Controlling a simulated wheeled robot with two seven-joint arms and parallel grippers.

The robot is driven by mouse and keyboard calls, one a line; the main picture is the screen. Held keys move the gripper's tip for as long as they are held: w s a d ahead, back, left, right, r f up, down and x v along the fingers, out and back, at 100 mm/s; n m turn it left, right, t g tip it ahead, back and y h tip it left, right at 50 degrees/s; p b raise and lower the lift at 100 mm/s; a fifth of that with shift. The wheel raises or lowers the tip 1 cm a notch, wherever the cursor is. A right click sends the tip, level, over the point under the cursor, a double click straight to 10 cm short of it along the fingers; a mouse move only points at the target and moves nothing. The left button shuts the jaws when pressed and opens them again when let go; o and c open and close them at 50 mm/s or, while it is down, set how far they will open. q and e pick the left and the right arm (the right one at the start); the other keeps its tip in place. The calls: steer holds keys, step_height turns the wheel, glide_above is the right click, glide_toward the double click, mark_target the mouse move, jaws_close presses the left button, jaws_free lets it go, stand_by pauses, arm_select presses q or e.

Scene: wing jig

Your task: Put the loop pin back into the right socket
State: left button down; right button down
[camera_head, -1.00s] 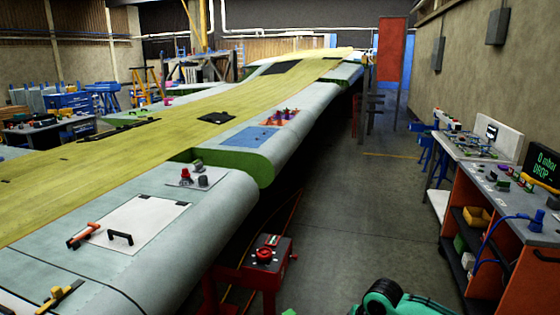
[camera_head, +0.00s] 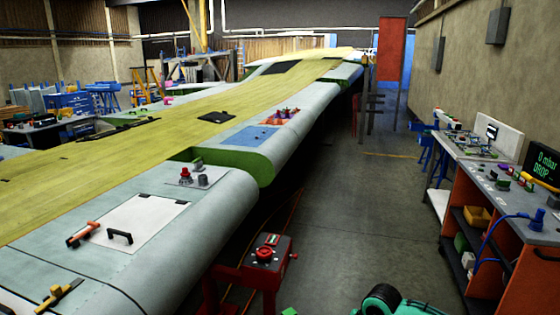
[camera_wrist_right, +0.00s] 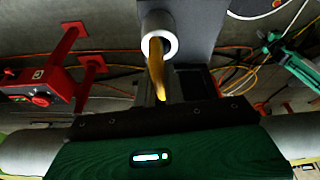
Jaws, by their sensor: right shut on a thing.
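In the right wrist view my right gripper (camera_wrist_right: 167,94) is shut on a slim yellow piece (camera_wrist_right: 157,72), which I take to be the loop pin. The piece's far end meets a pale round tube with an open end (camera_wrist_right: 158,36). I cannot tell whether it is inside the tube or only in front of it. The fingertips are dark and partly hidden. I cannot make out the loop or pick out the right socket with certainty. My left gripper is in neither view.
A long grey wing panel with a yellow-green skin (camera_head: 130,175) fills the left. A red stand with a red knob (camera_head: 264,253) is beside its edge; it also shows in the right wrist view (camera_wrist_right: 42,88). An orange workbench (camera_head: 505,225) stands right.

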steer(key=shift+r+p, duration=3.6)
steer(key=shift+r, duration=0.3)
